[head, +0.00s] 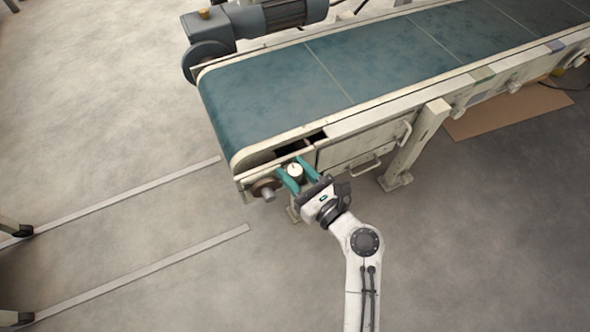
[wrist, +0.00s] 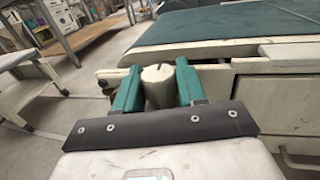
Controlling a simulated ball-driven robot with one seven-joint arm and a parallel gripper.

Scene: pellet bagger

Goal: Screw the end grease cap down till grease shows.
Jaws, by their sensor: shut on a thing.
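The end grease cap (head: 294,172) is a short cream cylinder at the near left end of the conveyor, beside a brown roller end. My gripper (head: 291,174) has teal fingers on either side of the cap and is shut on it. In the wrist view the cap (wrist: 158,86) stands between the two teal fingers (wrist: 156,88), with a dark slot or mark at its top. The cap's base and whatever it sits on are hidden, and no grease can be made out.
The conveyor's green belt (head: 270,95) runs to the upper right. A motor (head: 285,12) is on its far side. A frame leg (head: 415,145) and side handles stand right of my gripper. Floor rails (head: 140,275) lie at left.

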